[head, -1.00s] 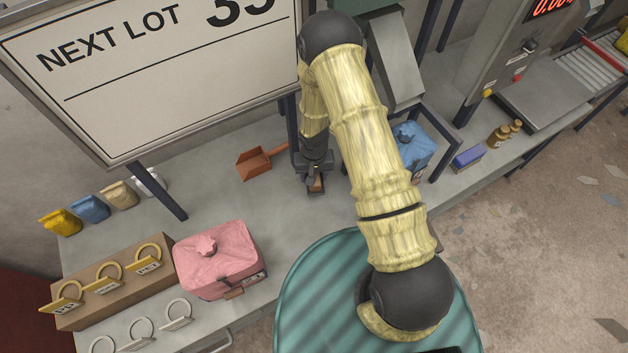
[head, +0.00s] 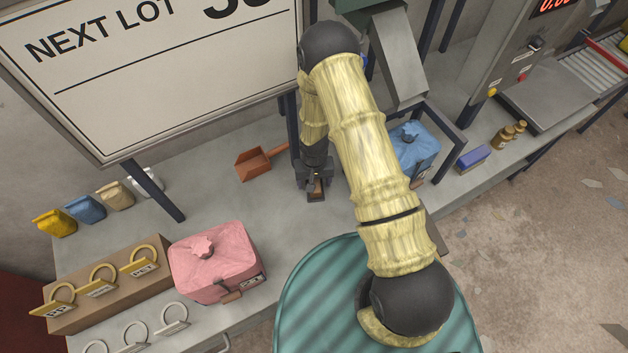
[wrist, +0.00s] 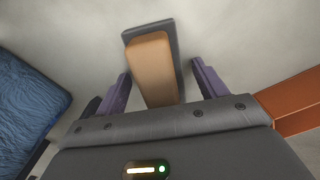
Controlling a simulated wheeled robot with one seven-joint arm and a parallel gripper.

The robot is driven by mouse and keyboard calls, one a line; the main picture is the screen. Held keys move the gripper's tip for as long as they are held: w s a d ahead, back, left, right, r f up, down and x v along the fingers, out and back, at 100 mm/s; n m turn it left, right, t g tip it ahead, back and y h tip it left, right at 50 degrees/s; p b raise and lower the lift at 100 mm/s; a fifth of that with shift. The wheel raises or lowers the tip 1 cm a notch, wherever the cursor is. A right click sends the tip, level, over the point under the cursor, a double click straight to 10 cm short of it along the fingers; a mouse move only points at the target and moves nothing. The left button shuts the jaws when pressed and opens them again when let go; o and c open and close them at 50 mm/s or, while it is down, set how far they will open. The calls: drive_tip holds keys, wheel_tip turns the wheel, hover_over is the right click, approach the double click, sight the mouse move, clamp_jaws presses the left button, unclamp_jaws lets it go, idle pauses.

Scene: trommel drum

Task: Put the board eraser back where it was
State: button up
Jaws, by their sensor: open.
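The board eraser, a tan wooden block on a dark grey pad, lies on the grey bench. It shows in the wrist view (wrist: 152,68) and as a small brown and dark shape in the head view (head: 316,194). My gripper (wrist: 160,78) is open, pointing down, with one purple-grey finger on each side of the eraser's near end. Gaps show between both fingers and the block. In the head view my gripper (head: 315,183) is over the bench, below the lower right of the NEXT LOT board (head: 150,75).
An orange scoop (head: 258,163) lies just left of my gripper. A blue bag (head: 412,150) stands to the right behind my arm. A pink bag (head: 213,262) and a brown tag box (head: 110,285) stand at left. A blue block (head: 473,158) lies farther right.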

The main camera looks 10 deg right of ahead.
drive_tip(key=shift+r, duration=0.15)
wheel_tip(320, 180, up, 12)
idle(0.5)
drive_tip(key=shift+s, duration=0.1)
idle(0.3)
drive_tip(key=s+d+r+t, duration=0.1)
drive_tip(key=s+d+r, duration=0.2)
drive_tip(key=r, duration=0.4)
drive_tip(key=s+d+r, duration=0.3)
drive_tip(key=s+r, duration=0.2)
drive_tip(key=r, duration=0.2)
drive_tip(key=s+d+r+t, duration=0.1)
drive_tip(key=s+d+r, duration=0.2)
drive_tip(key=r, duration=0.4)
drive_tip(key=shift+s+d+r+t, duration=0.2)
drive_tip(key=shift+s+d+t, duration=0.1)
drive_tip(key=shift+s, duration=0.3)
